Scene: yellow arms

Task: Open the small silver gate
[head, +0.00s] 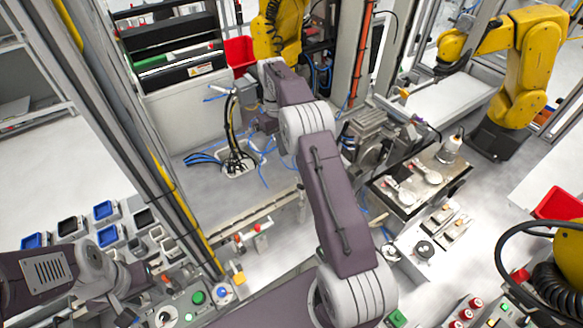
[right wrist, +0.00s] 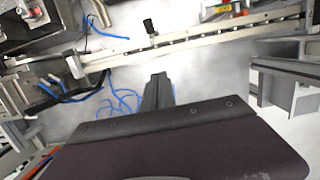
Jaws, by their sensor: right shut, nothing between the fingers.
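A narrow silver rail (right wrist: 200,40) with a black knob (right wrist: 149,26) crosses the upper part of the right wrist view, and it may be the small silver gate. In the head view a low silver rail (head: 238,218) stands at the front of the grey floor area; I cannot tell if it is the same one. My right gripper (right wrist: 157,80) is shut and empty, with its fingertips below the knob in the picture and apart from it. In the head view my right arm hides much of the middle. My left gripper (head: 128,308) is low at the left, its fingers unclear.
Loose blue cables (right wrist: 118,102) and a cable bundle (head: 235,150) lie on the grey floor. A tall frame post (head: 150,130) stands at the left. Yellow robot arms (head: 525,60) stand at the back and right. A control panel with a green button (head: 198,297) is in front.

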